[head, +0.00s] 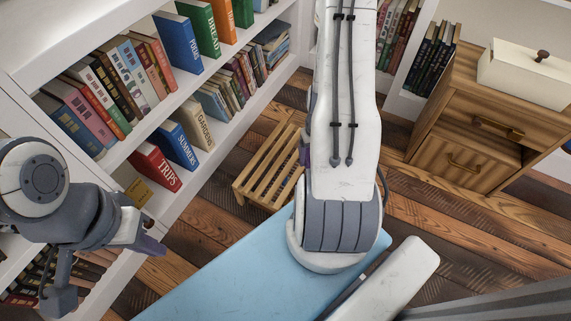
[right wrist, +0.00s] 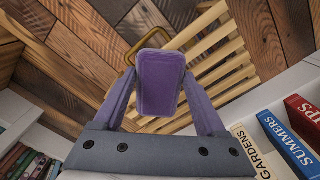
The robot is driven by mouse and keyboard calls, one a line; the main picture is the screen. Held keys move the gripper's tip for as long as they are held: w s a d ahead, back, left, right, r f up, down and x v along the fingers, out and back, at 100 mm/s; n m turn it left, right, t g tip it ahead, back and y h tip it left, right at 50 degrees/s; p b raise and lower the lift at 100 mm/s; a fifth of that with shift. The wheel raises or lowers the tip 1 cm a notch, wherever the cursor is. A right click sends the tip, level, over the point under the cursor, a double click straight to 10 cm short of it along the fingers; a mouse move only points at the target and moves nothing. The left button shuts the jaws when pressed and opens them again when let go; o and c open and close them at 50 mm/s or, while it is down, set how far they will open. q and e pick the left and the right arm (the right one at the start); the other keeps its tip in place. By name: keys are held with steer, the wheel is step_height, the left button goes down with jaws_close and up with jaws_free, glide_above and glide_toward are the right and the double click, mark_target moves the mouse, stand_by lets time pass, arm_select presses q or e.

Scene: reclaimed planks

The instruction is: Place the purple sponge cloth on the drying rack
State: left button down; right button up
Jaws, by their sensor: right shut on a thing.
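The purple sponge cloth (right wrist: 159,92) is between the two fingers of my right gripper (right wrist: 158,78) in the right wrist view. The gripper is shut on it. In that view the pale wooden slats of the drying rack (right wrist: 222,72) lie behind the sponge cloth. In the head view the drying rack (head: 266,172) stands on the floor left of my right arm, which hides its right part. The arm hides most of my right gripper and the sponge cloth there. My left gripper (head: 150,245) is at the left, by the bookshelf, away from the rack. Its finger gap is unclear.
A white bookshelf (head: 235,98) full of books runs along the left, close to the rack. A wooden drawer cabinet (head: 470,135) with a cream lidded box (head: 525,75) stands at the right. A light blue surface (head: 225,285) is in front. Plank floor shows between rack and cabinet.

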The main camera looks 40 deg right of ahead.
steer(key=b, duration=0.5)
glide_above(286, 166)
steer(key=f, duration=0.4)
steer(key=s+f, duration=0.1)
steer(key=shift+d+f, duration=0.15)
steer(key=shift+f, duration=0.25)
steer(key=shift+w+f, duration=0.2)
steer(key=shift+w, duration=0.35)
step_height(286, 166, down, 4)
steer(key=b, duration=0.4)
steer(key=shift+r, duration=0.15)
steer(key=o, duration=1.3)
steer(key=shift+c, duration=0.2)
